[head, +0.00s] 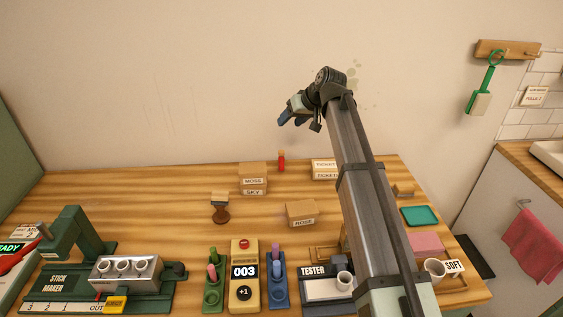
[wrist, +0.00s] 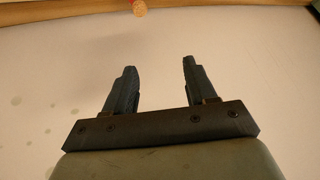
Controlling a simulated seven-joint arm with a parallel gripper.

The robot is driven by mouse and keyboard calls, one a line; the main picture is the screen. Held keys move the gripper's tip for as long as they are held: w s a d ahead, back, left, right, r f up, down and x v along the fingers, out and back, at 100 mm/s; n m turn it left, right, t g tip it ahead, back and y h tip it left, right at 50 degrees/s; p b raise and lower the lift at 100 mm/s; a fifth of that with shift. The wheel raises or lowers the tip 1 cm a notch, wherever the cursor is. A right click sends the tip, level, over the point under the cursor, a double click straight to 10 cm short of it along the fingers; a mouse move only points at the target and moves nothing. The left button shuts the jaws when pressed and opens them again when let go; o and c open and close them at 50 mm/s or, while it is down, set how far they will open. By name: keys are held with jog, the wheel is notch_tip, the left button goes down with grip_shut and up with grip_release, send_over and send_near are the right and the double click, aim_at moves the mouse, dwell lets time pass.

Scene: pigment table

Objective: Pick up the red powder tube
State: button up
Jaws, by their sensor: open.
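The red powder tube (head: 281,161) stands upright near the back edge of the wooden table in the head view, just behind and right of the stacked boxes. In the wrist view a small red thing with a tan round end (wrist: 139,8), seemingly this tube, shows at the top edge, partly cut off. My gripper (head: 289,120) is in the air in front of the wall, above the tube in the head picture. In the wrist view its two dark fingers (wrist: 159,68) are apart with nothing between them.
Stacked moss and sky boxes (head: 253,179) stand left of the tube, and a ticket box (head: 325,169) stands to its right. A brown stamp (head: 220,207) and another moss box (head: 301,213) are nearer. A green stick maker (head: 95,270) fills the front left. The back left table is clear.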

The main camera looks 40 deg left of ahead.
aim_at(282, 151)
jog(key=shift+w+a+f+n+t+h, duration=0.2)
jog(key=shift+a+f+h, duration=0.55)
jog(key=shift+f, duration=1.95)
jog(key=shift+a+f+n+t+h, duration=0.1)
jog(key=shift+a+f+t+h, duration=0.25)
jog(key=shift+a+f, duration=1.5)
jog(key=shift+w+a+f+n+t+h, duration=0.15)
jog(key=shift+f+h, duration=0.45)
jog(key=shift+f, duration=2.95)
jog(key=shift+d, duration=0.1)
jog(key=shift+c, duration=0.2)
grip_shut()
jog(key=shift+r, duration=0.1)
